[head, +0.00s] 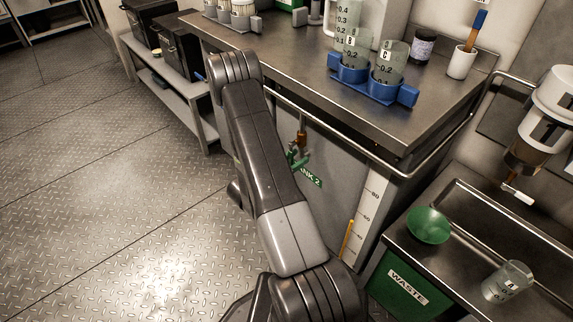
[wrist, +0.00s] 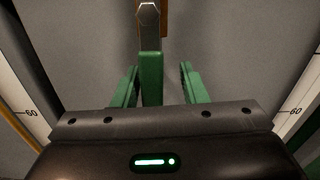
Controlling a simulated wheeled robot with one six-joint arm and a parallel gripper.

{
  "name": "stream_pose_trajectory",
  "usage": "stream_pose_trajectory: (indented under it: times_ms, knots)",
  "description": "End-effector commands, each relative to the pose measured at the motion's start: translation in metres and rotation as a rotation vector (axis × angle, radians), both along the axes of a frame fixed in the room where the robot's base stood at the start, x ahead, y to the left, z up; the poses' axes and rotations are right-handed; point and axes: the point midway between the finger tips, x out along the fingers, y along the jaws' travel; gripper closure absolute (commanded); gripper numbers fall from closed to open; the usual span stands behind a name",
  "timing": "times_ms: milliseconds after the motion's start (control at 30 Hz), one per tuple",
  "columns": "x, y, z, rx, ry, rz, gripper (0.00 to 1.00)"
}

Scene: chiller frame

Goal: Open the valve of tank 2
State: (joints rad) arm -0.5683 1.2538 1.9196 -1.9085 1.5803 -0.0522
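The tank 2 valve has a green lever (wrist: 151,80) hanging below a hex nut (wrist: 148,13) in the wrist view. A brown pipe (wrist: 164,18) shows behind the nut. In the head view the brown pipe (head: 302,137) runs down the cabinet front above a green "TANK 2" label (head: 308,178). Green parts show there beside my arm, too small to tell apart. My gripper (wrist: 160,66) is open, its two green fingers either side of the lever. The lever is nearer the left finger, with a clear gap on the right. My arm hides most of the gripper in the head view.
Level scales stand on both sides in the wrist view; one scale (head: 364,215) shows in the head view. A metal rail (head: 345,158) runs along the counter edge above the valve. A WASTE bin (head: 407,287) and green bowl (head: 429,226) are at right. The floor at left is clear.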

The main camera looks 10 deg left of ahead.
Motion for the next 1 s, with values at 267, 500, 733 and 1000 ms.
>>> stream_pose_trajectory:
  times_ms: [267,500,733,1000]
  knots:
    - [-0.027,0.023,0.001,-0.001,0.002,0.007,0.61]
    - [-0.058,0.046,0.001,-0.001,0.002,0.006,0.61]
    - [-0.085,0.067,0.001,-0.002,0.003,0.004,0.61]
    - [-0.105,0.080,0.000,-0.002,0.003,0.000,0.61]
